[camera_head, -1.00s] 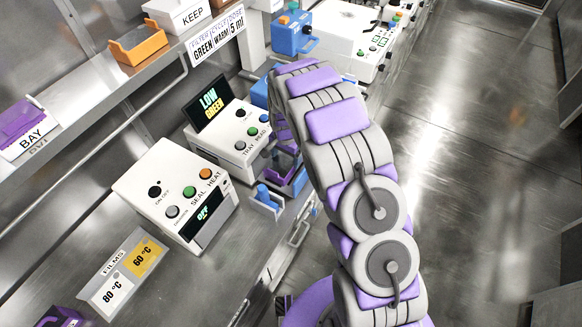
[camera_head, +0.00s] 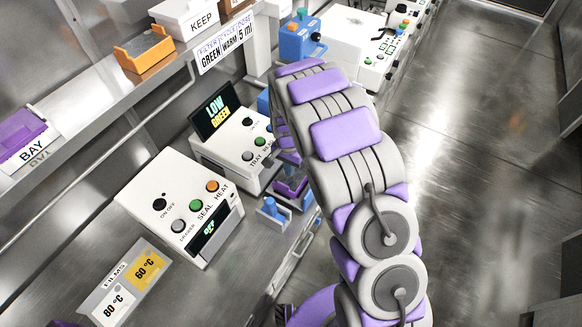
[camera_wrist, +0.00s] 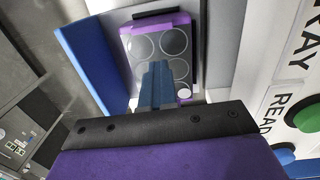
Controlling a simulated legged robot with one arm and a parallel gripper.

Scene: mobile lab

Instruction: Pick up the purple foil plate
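In the wrist view, the purple foil plate (camera_wrist: 183,42) has a purple rim and grey round wells on top. My gripper (camera_wrist: 157,72) shows as narrow blue fingers close together, overlapping the plate's near part. I cannot tell whether they hold its edge, or whether there is a gap between them. In the head view, my arm bends over in front of the tray reader (camera_head: 228,150). Purple parts (camera_head: 291,187) show low beside the reader, partly hidden. My fingertips are not clear there.
A blue wall (camera_wrist: 85,65) stands left of the plate in the wrist view. The white heat sealer (camera_head: 165,190) and films card (camera_head: 125,283) are on the bench. A shelf above holds an orange tray (camera_head: 145,52) and the BAY bin (camera_head: 22,145). The floor at right is clear.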

